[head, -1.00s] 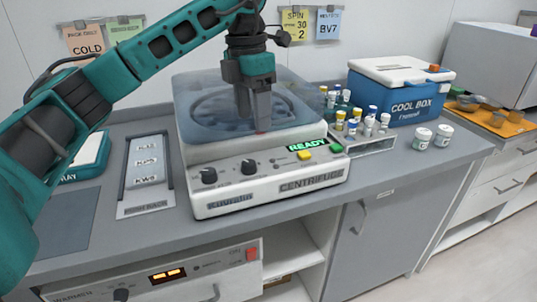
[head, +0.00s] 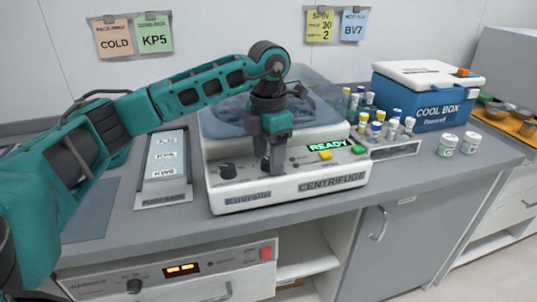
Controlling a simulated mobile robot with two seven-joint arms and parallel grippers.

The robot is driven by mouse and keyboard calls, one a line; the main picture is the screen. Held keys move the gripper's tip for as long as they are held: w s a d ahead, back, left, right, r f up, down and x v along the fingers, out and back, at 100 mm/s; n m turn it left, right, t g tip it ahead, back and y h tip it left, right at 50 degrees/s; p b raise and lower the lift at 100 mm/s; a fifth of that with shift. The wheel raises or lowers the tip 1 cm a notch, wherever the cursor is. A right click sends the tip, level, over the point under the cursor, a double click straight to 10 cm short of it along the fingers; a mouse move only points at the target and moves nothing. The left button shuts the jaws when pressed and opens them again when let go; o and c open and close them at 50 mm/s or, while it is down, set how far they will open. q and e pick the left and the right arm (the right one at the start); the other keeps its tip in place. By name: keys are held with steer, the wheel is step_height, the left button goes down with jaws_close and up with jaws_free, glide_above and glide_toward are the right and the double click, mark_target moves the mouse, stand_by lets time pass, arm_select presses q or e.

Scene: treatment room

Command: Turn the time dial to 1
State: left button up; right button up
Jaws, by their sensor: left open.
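The white centrifuge (head: 290,195) stands on the grey counter, with a lit READY display (head: 327,144) on its sloped front panel. It has two dark dials. The left dial (head: 228,171) is in plain view. The right dial (head: 265,164) is mostly hidden by my left gripper (head: 274,168), which points down at it with open fingers. I cannot tell whether the fingers touch or straddle that dial. The dial labels and pointer settings are too small to read. My right gripper is not in view.
A yellow button (head: 325,155) and a green button (head: 358,149) sit right of the dials. A rack of vials (head: 392,151) and a blue cool box (head: 420,100) stand to the right. A labelled tray (head: 163,200) lies left. A warmer (head: 180,285) is below the counter.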

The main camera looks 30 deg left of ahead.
arm_select(q)
steer(key=shift+f, duration=0.1)
steer(key=shift+c, duration=0.2)
steer(key=c, duration=1)
steer(key=n+p, duration=0.1)
steer(key=n, duration=0.1)
steer(key=shift+n, duration=0.4)
steer(key=shift+n+p, duration=0.55)
steer(key=shift+n, duration=0.95)
steer(key=o, duration=1)
